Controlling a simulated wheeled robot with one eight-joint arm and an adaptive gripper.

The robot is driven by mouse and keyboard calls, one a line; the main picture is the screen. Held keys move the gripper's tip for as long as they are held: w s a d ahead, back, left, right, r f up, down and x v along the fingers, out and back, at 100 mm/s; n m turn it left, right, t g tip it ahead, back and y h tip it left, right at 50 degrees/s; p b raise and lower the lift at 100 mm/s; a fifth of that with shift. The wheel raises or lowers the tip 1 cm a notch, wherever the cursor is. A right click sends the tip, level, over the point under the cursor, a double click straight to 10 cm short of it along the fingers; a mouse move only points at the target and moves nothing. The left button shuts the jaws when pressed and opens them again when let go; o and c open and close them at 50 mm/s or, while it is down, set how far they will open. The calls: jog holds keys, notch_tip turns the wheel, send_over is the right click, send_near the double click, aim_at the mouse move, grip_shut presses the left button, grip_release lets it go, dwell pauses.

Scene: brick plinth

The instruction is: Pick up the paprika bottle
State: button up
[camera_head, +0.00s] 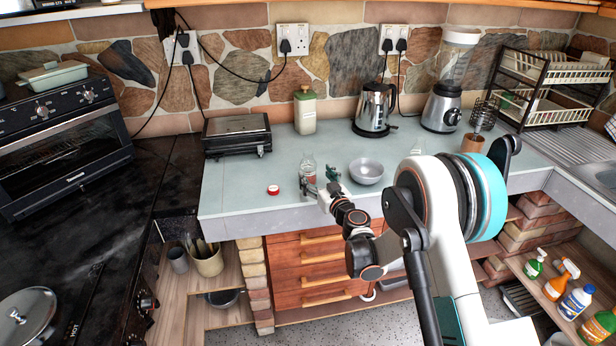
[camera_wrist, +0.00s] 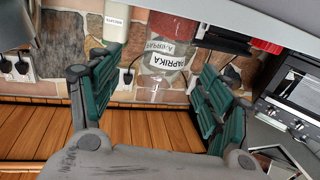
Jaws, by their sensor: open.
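The paprika bottle (camera_head: 308,166) is a small clear bottle standing on the pale counter near its front edge. In the wrist view, which appears upside down, the bottle (camera_wrist: 163,60) shows a white PAPRIKA label and reddish contents at its base end. My gripper (camera_head: 319,181) is right at the bottle on its near side. Its green-padded fingers (camera_wrist: 158,82) are spread wide, with the bottle showing in the gap between them. I see no finger touching it, and cannot tell how far it reaches between the pads.
A red round lid-like piece (camera_head: 273,190) lies left of the bottle, and a grey bowl (camera_head: 366,171) stands close on its right. A pale green canister (camera_head: 305,112), kettle (camera_head: 374,110), black toaster or grill (camera_head: 237,134) and blender (camera_head: 443,105) stand farther back.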

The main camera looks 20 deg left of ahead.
aim_at(312, 173)
jog(key=x, duration=0.1)
jog(key=b+x, duration=0.1)
jog(key=x, duration=0.3)
jog(key=shift+a+f+b, duration=0.25)
jog(key=shift+b, duration=0.1)
jog(key=shift+w+a+r, duration=0.1)
jog(key=shift+w+a, duration=0.2)
jog(key=shift+w, duration=0.1)
jog(key=c, duration=1.2)
